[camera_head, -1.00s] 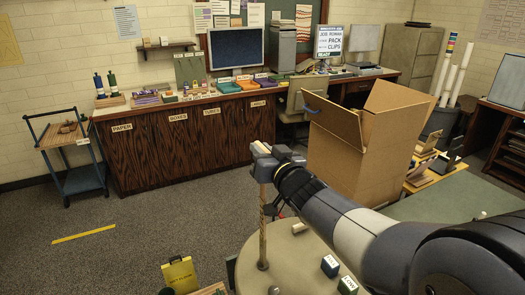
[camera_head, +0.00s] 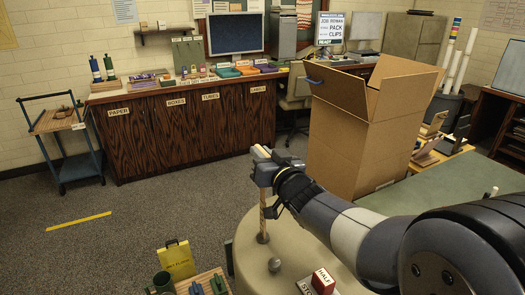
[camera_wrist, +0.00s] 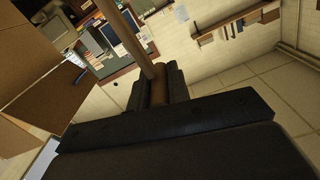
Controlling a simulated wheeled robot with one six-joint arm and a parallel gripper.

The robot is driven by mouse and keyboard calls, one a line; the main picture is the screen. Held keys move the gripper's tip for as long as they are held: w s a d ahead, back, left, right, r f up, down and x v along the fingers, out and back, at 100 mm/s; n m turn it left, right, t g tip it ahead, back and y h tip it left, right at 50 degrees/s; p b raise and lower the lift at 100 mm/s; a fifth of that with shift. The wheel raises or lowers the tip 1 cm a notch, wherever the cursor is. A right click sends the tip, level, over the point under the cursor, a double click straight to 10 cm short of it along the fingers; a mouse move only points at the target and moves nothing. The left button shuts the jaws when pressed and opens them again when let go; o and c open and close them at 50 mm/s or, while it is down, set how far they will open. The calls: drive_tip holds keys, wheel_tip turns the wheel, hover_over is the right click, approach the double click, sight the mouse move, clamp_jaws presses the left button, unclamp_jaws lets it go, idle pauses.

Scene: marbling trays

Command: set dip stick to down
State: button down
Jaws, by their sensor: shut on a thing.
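The dip stick is a thin tan rod (camera_head: 263,218) that stands upright in the pale round top of a drum (camera_head: 310,253). My gripper (camera_head: 264,170) is shut around its upper part, a short way above the drum top. In the wrist view the rod (camera_wrist: 132,38) runs up from between the two dark fingers (camera_wrist: 158,88). The rod's lower end is hidden below the drum top.
A large open cardboard box (camera_head: 362,145) stands behind my arm. A yellow sign (camera_head: 177,261) stands on the floor at left.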

wheel_tip(320, 180, down, 16)
drive_tip(key=b, duration=1.2)
drive_tip(key=c, duration=1.3)
unclamp_jaws()
drive_tip(key=p+v, duration=0.1)
drive_tip(key=v, duration=0.9)
drive_tip(key=shift+s+d, duration=0.15)
drive_tip(key=shift+s, duration=0.25)
drive_tip(key=shift+c, duration=0.7)
